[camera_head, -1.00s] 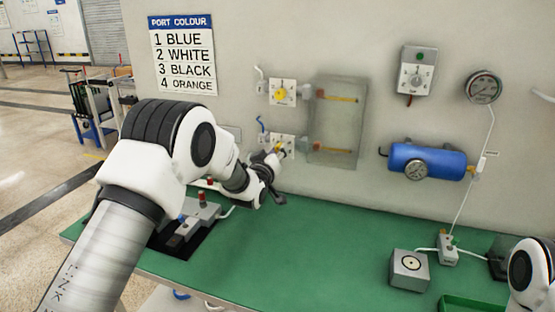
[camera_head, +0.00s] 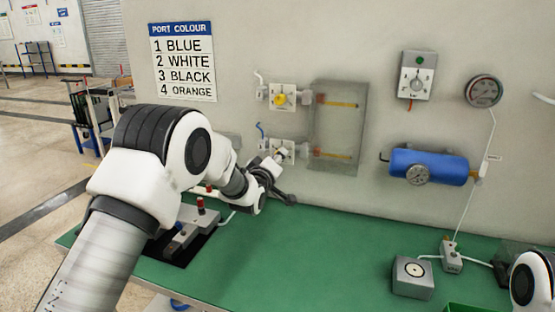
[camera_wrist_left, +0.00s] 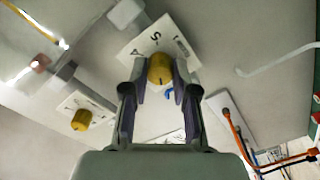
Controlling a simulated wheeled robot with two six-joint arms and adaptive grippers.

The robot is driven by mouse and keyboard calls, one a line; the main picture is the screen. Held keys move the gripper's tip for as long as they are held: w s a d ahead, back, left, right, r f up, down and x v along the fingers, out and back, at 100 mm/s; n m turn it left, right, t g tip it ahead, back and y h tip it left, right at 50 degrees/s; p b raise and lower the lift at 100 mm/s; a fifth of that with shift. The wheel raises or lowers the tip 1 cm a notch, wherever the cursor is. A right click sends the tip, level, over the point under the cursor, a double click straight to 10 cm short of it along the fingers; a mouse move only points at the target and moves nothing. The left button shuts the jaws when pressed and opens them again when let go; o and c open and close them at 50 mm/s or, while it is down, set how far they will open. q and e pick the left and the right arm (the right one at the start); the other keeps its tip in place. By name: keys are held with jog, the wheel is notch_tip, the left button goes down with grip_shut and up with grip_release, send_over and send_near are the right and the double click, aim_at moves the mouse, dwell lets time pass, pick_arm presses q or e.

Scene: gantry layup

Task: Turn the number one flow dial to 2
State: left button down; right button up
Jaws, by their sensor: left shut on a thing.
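Two flow dials with yellow knobs on white plates are on the wall. The lower dial (camera_head: 288,146) has a blue hose at its left, and the sign gives blue as port 1. My left gripper (camera_head: 279,158) is at this lower dial and covers much of it. In the left wrist view its fingers (camera_wrist_left: 160,85) are shut on the yellow knob (camera_wrist_left: 160,66), one on each side. The plate around the knob carries marks that I cannot read surely. The upper dial (camera_head: 280,98) is free, with a whitish hose. My right gripper is out of view.
The port colour sign (camera_head: 184,62) hangs at upper left. A clear panel with two tubes (camera_head: 338,125) is right of the dials. A blue tank (camera_head: 430,166) and gauges are farther right. The green bench (camera_head: 300,245) is largely clear in the middle.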

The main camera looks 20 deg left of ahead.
pick_arm(q)
jog(key=c, duration=0.9)
grip_release()
jog(key=s, duration=1.2)
jog(key=shift+a, duration=0.25)
